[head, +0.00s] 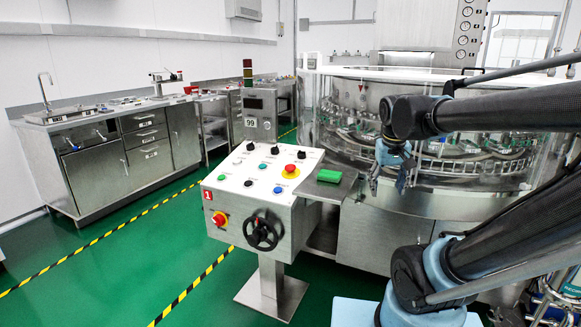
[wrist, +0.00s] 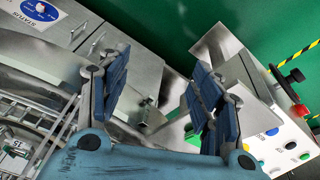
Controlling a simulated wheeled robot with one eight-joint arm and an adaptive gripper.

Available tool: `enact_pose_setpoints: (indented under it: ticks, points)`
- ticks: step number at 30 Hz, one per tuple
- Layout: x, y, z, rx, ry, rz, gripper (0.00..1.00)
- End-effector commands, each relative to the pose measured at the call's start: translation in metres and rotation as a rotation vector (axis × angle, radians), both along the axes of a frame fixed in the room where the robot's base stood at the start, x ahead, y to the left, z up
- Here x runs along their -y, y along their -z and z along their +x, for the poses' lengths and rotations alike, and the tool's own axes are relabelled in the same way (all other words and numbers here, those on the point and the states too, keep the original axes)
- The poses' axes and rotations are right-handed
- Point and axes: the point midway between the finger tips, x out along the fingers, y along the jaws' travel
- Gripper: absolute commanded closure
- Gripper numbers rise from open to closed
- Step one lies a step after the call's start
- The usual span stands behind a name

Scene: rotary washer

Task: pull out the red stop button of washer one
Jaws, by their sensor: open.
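A control box (head: 225,185) with a red "1" label stands left of the round washer. On its sloped top is a red mushroom button (head: 291,170) on a yellow disc. My gripper (head: 388,180) is open and empty, pointing down to the right of the box, apart from the button. In the wrist view its two blue-padded fingers (wrist: 160,75) are spread wide.
A black handwheel (head: 263,231) sticks out from the box front. A green block (head: 329,176) lies on a small side shelf between the box and my gripper. The glass-walled washer (head: 460,150) stands behind my arm. The green floor to the left is clear.

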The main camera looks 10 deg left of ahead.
Motion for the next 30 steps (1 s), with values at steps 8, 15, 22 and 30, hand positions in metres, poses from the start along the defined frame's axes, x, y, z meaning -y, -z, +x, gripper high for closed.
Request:
enact_pose_setpoints:
  ticks: [8, 15, 22, 30]
  points:
    - [-0.079, -0.051, 0.068, 0.044, -0.089, -0.025, 0.41]
    - [-0.166, -0.082, 0.114, 0.087, -0.162, -0.038, 0.41]
    - [-0.263, -0.103, 0.142, 0.132, -0.230, -0.043, 0.41]
    - [-0.336, -0.111, 0.150, 0.165, -0.276, -0.040, 0.41]
